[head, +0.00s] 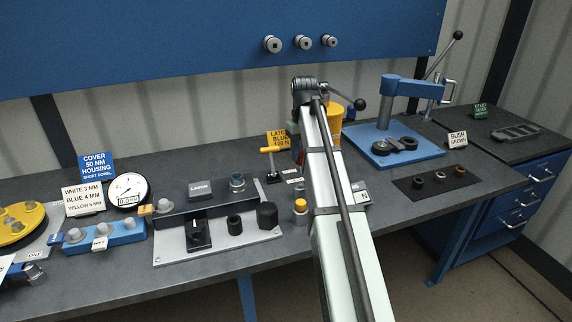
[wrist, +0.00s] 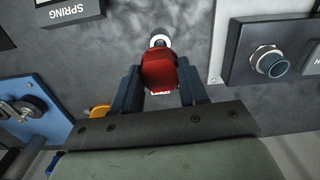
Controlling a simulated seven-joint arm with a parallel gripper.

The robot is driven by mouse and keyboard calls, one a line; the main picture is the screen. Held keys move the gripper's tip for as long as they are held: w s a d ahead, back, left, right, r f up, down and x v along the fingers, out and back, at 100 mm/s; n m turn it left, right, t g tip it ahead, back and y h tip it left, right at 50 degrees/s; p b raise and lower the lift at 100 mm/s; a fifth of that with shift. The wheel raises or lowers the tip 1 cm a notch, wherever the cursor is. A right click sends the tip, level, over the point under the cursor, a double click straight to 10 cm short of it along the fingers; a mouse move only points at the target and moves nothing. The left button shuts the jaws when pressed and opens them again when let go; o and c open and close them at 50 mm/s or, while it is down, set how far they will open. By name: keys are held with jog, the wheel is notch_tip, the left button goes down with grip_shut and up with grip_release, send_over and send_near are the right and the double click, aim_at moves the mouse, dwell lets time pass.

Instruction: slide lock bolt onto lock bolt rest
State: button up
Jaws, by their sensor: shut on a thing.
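In the wrist view my gripper (wrist: 160,85) is shut on a red block-like piece (wrist: 160,70), which sits between its two dark blue fingers. The piece may be the lock bolt; its label or full shape does not show. A white round end with a dark centre (wrist: 159,40) shows just beyond the red piece; I cannot tell whether they are joined or touching. A scrap of white label shows below the red piece. In the head view my arm hides the gripper and most of what it holds. I cannot identify the lock bolt rest with certainty.
A grey plate with a dark housing (head: 207,208) and a threaded blue fitting (wrist: 272,64) lies to one side. A yellow-handled tool (head: 272,150) and a yellow-topped cylinder (head: 300,206) stand near my arm. A blue press (head: 390,150) is at the right.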

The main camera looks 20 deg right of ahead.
jog(key=shift+w+d+r, duration=0.1)
jog(key=shift+w+r, duration=0.2)
jog(key=shift+w, duration=0.6)
jog(key=shift+m, duration=0.3)
jog(key=shift+f, duration=0.2)
jog(key=shift+s+f, duration=0.1)
jog(key=shift+f, duration=2.65)
jog(key=shift+f, duration=2.7)
dwell(0.6)
jog(key=o, duration=1)
